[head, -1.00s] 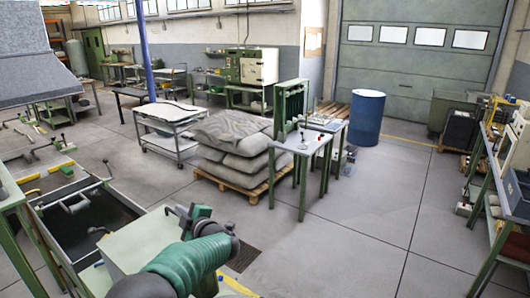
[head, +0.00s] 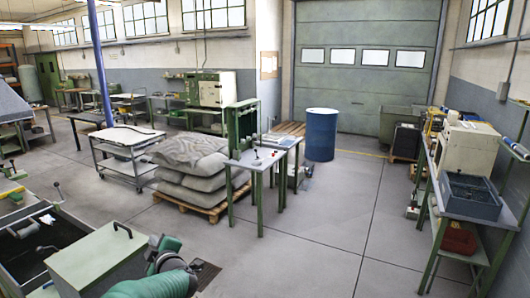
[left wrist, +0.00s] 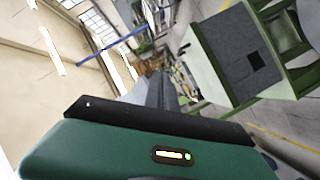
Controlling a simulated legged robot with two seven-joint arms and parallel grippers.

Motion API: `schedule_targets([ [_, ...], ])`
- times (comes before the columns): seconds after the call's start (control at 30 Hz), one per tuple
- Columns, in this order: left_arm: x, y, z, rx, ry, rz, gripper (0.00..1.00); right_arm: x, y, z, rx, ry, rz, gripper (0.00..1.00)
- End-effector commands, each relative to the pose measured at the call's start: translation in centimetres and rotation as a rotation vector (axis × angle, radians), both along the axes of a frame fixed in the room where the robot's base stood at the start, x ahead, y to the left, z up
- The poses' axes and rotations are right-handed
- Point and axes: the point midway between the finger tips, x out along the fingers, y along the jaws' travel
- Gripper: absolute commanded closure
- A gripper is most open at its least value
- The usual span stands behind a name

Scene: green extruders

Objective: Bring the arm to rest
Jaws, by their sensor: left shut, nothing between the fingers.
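My left arm (head: 150,286) comes in at the bottom of the head view, with a green sleeve and a dark joint. My left gripper (head: 160,244) is small there and partly hidden by the arm, beside the pale green cabinet (head: 92,262); I cannot tell the gap between them. In the left wrist view the closed dark fingers (left wrist: 160,85) reach forward from the green gripper body with a small lit indicator. Nothing is held. My right gripper is not in view.
A small green-legged table (head: 255,158), stacked grey sacks (head: 195,168) on a pallet and a blue barrel (head: 321,135) stand ahead. A workbench with a grey bin (head: 470,196) is on the right. Open floor (head: 320,225) lies between. A green-framed grey machine (left wrist: 232,55) shows tilted in the wrist view.

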Motion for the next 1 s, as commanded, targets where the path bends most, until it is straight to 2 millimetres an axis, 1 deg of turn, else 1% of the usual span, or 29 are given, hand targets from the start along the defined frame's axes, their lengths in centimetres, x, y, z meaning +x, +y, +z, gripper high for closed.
schedule_targets([
  [0.1, -0.7, -3.4, -1.1, 0.047, 0.093, -0.159, 1.0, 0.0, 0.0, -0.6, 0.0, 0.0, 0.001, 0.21],
  [0.17, -1.6, -5.2, -2.1, 0.073, 0.154, -0.25, 1.0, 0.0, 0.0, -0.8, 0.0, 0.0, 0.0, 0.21],
  [0.2, -2.4, -6.4, -2.9, 0.091, 0.201, -0.312, 1.0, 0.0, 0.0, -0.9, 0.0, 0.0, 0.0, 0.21],
  [0.27, -3.8, -8.2, -4.2, 0.118, 0.272, -0.403, 1.0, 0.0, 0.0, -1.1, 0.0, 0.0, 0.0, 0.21],
  [0.3, -4.9, -9.2, -5.2, 0.134, 0.322, -0.462, 1.0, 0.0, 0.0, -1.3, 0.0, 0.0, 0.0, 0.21],
  [0.37, -7.0, -10.5, -6.8, 0.159, 0.404, -0.551, 1.0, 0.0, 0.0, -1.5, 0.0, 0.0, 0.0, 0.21],
  [0.47, -11.6, -12.4, -10.2, 0.198, 0.564, -0.706, 1.0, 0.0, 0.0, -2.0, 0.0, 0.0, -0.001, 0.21],
  [0.5, -14.1, -12.9, -11.8, 0.214, 0.64, -0.774, 1.0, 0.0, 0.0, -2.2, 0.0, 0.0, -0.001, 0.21],
  [0.57, -18.5, -13.6, -14.3, 0.24, 0.77, -0.876, 1.0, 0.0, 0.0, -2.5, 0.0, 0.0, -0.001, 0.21],
  [0.6, -21.7, -13.8, -15.9, 0.257, 0.859, -0.943, 1.0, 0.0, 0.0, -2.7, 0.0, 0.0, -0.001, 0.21],
  [0.67, -26.3, -13.8, -17.9, 0.278, 0.984, -1.029, 1.0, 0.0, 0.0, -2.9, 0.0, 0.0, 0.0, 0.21],
  [0.7, -29.1, -13.7, -19.0, 0.291, 1.058, -1.077, 1.0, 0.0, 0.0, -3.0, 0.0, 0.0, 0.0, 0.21],
  [0.8, -34.3, -13.1, -20.7, 0.311, 1.2, -1.16, 1.0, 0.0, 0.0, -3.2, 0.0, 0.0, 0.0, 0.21],
  [0.9, -36.9, -12.8, -21.4, 0.323, 1.273, -1.198, 1.0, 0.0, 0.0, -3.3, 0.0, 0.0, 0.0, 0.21],
  [1.0, -37.5, -12.8, -21.5, 0.327, 1.289, -1.206, 1.0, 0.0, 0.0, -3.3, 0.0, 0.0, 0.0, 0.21],
])
